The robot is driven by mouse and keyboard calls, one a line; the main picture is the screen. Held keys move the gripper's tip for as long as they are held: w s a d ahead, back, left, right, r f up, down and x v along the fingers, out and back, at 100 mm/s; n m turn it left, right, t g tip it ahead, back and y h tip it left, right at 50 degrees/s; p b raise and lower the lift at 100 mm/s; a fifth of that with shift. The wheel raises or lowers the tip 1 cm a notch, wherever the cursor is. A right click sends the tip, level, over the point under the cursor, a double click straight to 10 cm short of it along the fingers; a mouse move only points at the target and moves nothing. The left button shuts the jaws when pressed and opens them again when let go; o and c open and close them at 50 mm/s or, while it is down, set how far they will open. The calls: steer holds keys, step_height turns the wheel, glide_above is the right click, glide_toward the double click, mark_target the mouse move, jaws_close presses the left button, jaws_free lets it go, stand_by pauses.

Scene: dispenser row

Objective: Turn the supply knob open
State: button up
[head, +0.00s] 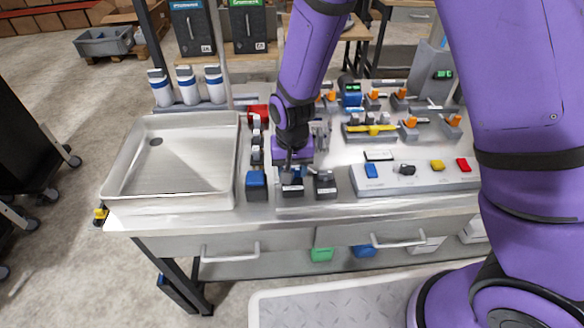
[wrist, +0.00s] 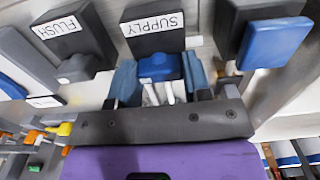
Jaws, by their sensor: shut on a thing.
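The supply knob (wrist: 160,67) is a blue piece on a dark block labelled SUPPLY (wrist: 153,30), in the upper middle of the wrist view. My gripper (wrist: 160,85) has one finger on each side of the knob and is shut on it. In the head view my gripper (head: 291,170) reaches down from above onto the middle block (head: 292,191) of a row at the counter's front edge. The knob itself is mostly hidden there by my gripper. How far it is turned is hard to tell.
A block labelled FLUSH (wrist: 75,42) stands close on one side of the supply block, and a block with a blue front (head: 256,186) on the other. A metal sink tray (head: 175,205) lies left. A panel with coloured switches (head: 420,178) lies right.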

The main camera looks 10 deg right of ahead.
steer(key=shift+n, duration=0.3)
steer(key=n, duration=0.3)
steer(key=shift+n, duration=0.3)
steer(key=n, duration=0.4)
steer(key=shift+n, duration=0.3)
steer(key=n, duration=0.4)
steer(key=shift+n, duration=2.5)
steer(key=o, duration=0.9)
steer(key=shift+r, duration=0.15)
